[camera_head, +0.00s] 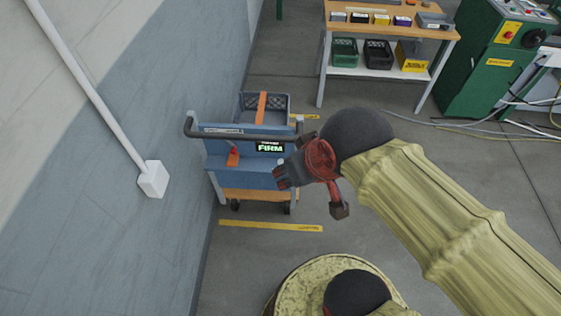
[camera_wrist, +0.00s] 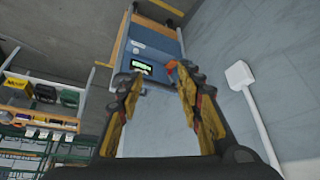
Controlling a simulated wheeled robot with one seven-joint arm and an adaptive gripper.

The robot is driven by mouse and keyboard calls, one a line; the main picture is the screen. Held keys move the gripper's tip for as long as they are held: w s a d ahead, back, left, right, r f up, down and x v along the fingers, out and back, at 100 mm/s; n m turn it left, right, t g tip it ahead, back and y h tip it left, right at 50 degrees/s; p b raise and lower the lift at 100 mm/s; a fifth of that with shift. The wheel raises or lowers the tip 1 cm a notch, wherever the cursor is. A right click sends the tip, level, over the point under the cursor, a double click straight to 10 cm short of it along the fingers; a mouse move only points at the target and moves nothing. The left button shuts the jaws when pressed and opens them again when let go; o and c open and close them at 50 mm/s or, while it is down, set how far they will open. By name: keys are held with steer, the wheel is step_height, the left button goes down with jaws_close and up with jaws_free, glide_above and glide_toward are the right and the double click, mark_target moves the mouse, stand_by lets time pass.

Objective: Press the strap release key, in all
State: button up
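A blue wheeled cart (camera_head: 255,178) stands by the wall with a dark push bar (camera_head: 215,131) across its near end. A lit display (camera_head: 270,147) on its panel reads "FIRM" in green. An orange strap (camera_head: 262,106) crosses a grey crate (camera_head: 282,105) on the cart. A small orange-red part (camera_head: 234,157) sits on the panel left of the display; I cannot tell whether it is the release key. My gripper (camera_head: 282,178) is in front of the cart's right side. In the wrist view my gripper (camera_wrist: 158,75) has its fingers apart with nothing between them, pointing at the panel and display (camera_wrist: 141,67).
The wall (camera_head: 140,120) with a white conduit and box (camera_head: 152,179) runs along the cart's left. A workbench (camera_head: 385,35) with bins and a green machine (camera_head: 497,62) stand behind to the right. Cables (camera_head: 470,127) lie on the floor. Yellow floor strips (camera_head: 270,226) mark the cart's place.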

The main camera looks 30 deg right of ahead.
steer(key=c, duration=0.4)
